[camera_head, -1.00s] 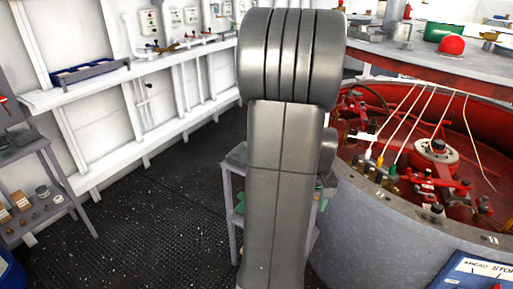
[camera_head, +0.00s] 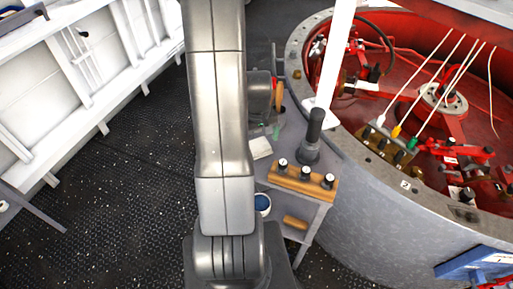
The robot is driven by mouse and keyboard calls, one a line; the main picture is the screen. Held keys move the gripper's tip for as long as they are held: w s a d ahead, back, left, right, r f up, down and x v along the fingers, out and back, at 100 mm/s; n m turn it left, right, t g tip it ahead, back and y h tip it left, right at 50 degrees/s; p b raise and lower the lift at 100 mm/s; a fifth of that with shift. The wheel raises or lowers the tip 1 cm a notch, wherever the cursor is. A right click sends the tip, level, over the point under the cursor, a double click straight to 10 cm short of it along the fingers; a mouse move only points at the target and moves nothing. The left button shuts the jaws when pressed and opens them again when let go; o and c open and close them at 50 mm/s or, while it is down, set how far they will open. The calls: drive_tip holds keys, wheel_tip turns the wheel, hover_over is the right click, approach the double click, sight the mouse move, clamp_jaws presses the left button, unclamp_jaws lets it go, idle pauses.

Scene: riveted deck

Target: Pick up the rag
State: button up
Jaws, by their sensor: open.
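I cannot make out the rag for certain. A pale flat piece (camera_head: 260,147) lies on the grey cart (camera_head: 293,150) just right of my arm; I cannot tell whether it is cloth or paper. A small green thing (camera_head: 276,131) shows behind it, too small to identify. My arm stands upright across the middle of the view and hides the left part of the cart. My gripper does not show.
A wooden block with several dark knobs (camera_head: 303,181) and a dark upright cylinder (camera_head: 314,135) stand on the cart. A blue-rimmed tin (camera_head: 262,204) sits lower. The round grey wall (camera_head: 400,215) encloses red machinery. Dark floor (camera_head: 110,190) is open at left.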

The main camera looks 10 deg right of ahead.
sight(258, 148)
drive_tip(key=shift+s+f+p, duration=0.15)
drive_tip(key=shift+f+p, duration=0.15)
drive_tip(key=shift+f, duration=1.7)
drive_tip(key=c, duration=1)
wheel_tip(258, 148, up, 10)
drive_tip(key=shift+b, duration=0.45)
